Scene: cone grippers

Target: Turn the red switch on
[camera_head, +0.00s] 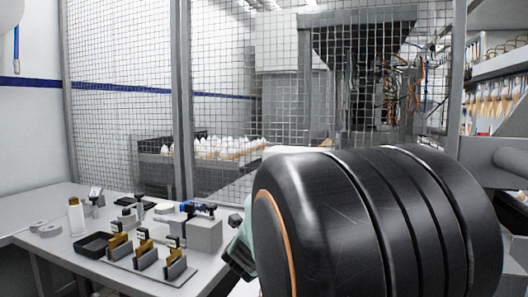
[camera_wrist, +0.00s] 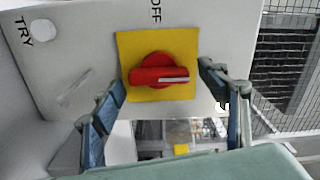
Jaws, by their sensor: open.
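The red switch (camera_wrist: 158,73) is a round rotary knob with a raised bar, mounted on a yellow square plate (camera_wrist: 130,47) in the wrist view. A white line marks the right end of its bar, which lies across the picture. "OFF" is printed above the plate and "TRY" at the far left. My gripper (camera_wrist: 161,80) is open, with one blue-padded finger to the left of the knob and one to the right. I cannot tell whether either finger touches it. The switch is not visible in the head view, where my black arm link covers much of the right side.
The switch sits on a white panel (camera_wrist: 75,70). In the head view, a white table (camera_head: 60,256) at the left holds several small fixtures and a black tray (camera_head: 95,245). A wire mesh fence (camera_head: 120,100) stands behind it. Shelves (camera_head: 500,62) are at the right.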

